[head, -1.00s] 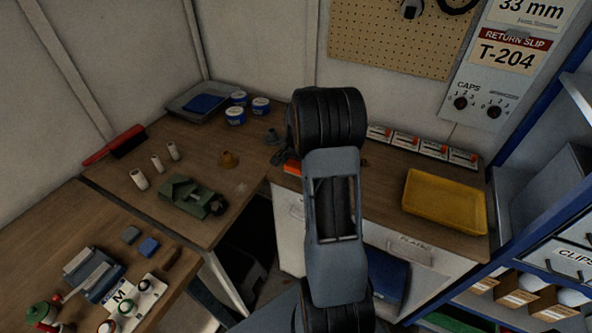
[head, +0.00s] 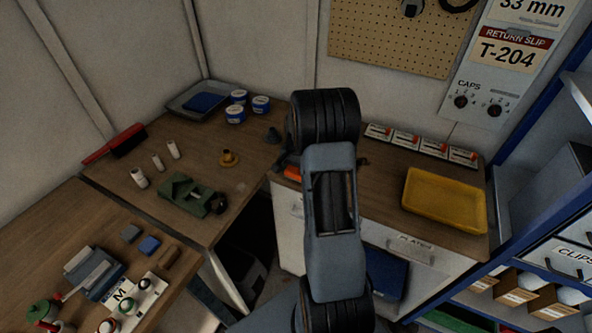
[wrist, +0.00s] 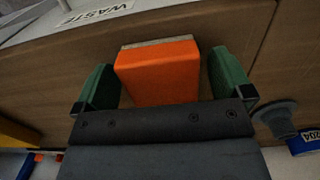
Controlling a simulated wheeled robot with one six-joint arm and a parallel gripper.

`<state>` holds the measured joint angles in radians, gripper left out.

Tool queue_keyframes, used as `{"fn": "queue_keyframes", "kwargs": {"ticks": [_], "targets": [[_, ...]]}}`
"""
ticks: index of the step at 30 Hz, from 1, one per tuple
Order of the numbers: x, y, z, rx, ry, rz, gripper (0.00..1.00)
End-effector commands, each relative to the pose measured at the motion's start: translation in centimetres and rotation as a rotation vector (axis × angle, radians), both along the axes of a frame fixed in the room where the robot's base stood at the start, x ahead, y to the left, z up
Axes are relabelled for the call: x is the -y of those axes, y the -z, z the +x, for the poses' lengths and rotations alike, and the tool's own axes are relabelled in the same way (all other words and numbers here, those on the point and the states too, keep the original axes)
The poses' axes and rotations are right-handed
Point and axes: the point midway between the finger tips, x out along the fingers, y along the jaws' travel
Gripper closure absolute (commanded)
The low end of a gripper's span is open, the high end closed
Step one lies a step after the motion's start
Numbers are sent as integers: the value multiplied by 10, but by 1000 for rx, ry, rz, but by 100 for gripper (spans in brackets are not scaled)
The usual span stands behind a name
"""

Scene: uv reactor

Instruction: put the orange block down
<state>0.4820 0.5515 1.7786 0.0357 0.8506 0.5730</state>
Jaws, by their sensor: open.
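The orange block (wrist: 160,72) lies between the two green fingers of my gripper (wrist: 163,80) in the wrist view. A gap shows on each side of the block, so the jaws are open around it and apart from it. The block appears to rest on the brown wooden bench top (wrist: 60,60). In the head view a small part of the orange block (head: 293,172) shows near the bench's front edge, just left of my arm. My gripper is mostly hidden behind my arm there.
A grey knob-like part (wrist: 278,118) stands close beside my gripper. A brass part (head: 228,159) and a green fixture (head: 187,194) are to the left.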

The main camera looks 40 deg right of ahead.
Motion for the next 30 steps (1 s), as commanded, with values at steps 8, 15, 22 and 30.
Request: {"fn": "queue_keyframes", "kwargs": {"ticks": [8, 15, 22, 30], "targets": [[0, -7, 0, 0, 0, 0, 3], [2, -43, 2, 5, 0, -3, 3], [4, -86, 3, 5, 0, -2, 3], [4, -118, 3, 3, -3, -2, 3]]}}
